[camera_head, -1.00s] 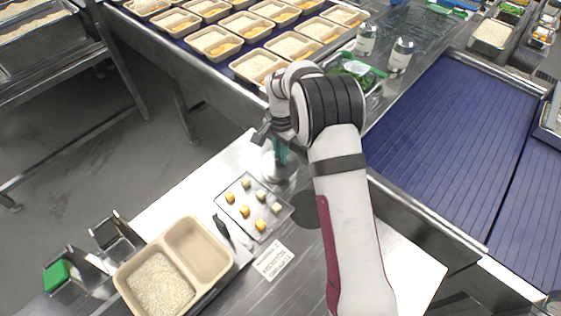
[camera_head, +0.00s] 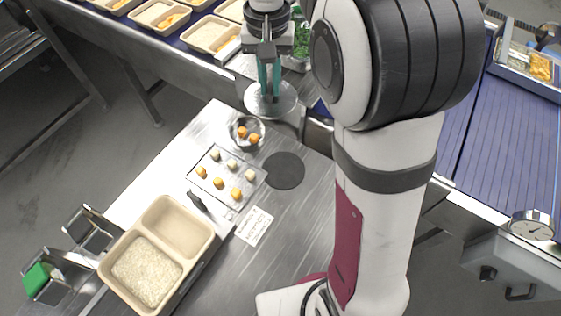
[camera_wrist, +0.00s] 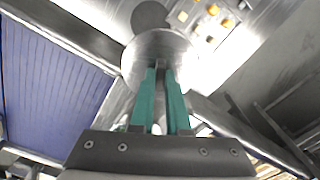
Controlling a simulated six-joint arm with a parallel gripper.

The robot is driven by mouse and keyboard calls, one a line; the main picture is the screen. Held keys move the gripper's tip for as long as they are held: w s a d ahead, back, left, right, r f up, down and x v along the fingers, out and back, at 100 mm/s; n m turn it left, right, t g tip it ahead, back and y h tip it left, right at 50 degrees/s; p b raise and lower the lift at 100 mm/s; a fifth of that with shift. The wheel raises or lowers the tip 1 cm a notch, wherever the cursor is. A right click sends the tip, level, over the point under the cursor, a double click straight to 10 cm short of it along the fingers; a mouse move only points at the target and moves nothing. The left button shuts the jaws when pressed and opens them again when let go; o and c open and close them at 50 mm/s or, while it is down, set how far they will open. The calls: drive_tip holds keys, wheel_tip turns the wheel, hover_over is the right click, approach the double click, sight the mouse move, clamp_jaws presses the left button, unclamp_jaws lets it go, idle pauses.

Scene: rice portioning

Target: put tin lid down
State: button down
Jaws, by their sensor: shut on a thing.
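The tin lid (camera_head: 284,104) is a round, shiny metal disc at the back of the steel work table. My gripper (camera_head: 268,84) is above it with its green fingers pointing down and shut on it, most likely by a knob that the fingers hide. In the wrist view the lid (camera_wrist: 150,48) lies just beyond the tips of my gripper (camera_wrist: 161,66). The lid looks held above the table edge near the conveyor frame. A small round metal tin (camera_head: 247,133) stands open in front of it, with orange pieces inside. A dark round mat (camera_head: 284,171) lies bare to the right.
A clear tray (camera_head: 226,178) with several yellow and pale cubes lies before the tin. A beige two-compartment tray (camera_head: 204,252) with rice stands at front left. A white label (camera_head: 254,226) and a dark tool (camera_head: 197,201) lie near. A dial gauge (camera_head: 532,226) is at far right.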

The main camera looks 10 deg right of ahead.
sight(287, 109)
drive_tip(key=shift+n, duration=0.8)
drive_tip(key=s, duration=0.1)
drive_tip(key=s+d+r, duration=0.2)
drive_tip(key=s, duration=0.1)
drive_tip(key=shift+d, duration=0.2)
drive_tip(key=s+d+f+m, duration=0.65)
drive_tip(key=d+f, duration=0.25)
drive_tip(key=f, duration=0.3)
drive_tip(key=shift+m, duration=0.45)
drive_tip(key=w+a+f, duration=0.2)
drive_tip(key=a+f, duration=0.1)
drive_tip(key=f, duration=0.1)
drive_tip(key=w+a+f, duration=0.2)
drive_tip(key=a+f, duration=0.1)
drive_tip(key=w+a+f, duration=0.2)
drive_tip(key=a+f, duration=0.1)
drive_tip(key=f, duration=0.1)
drive_tip(key=shift+a+f, duration=0.3)
drive_tip(key=shift+f, duration=0.25)
drive_tip(key=c, duration=0.9)
unclamp_jaws()
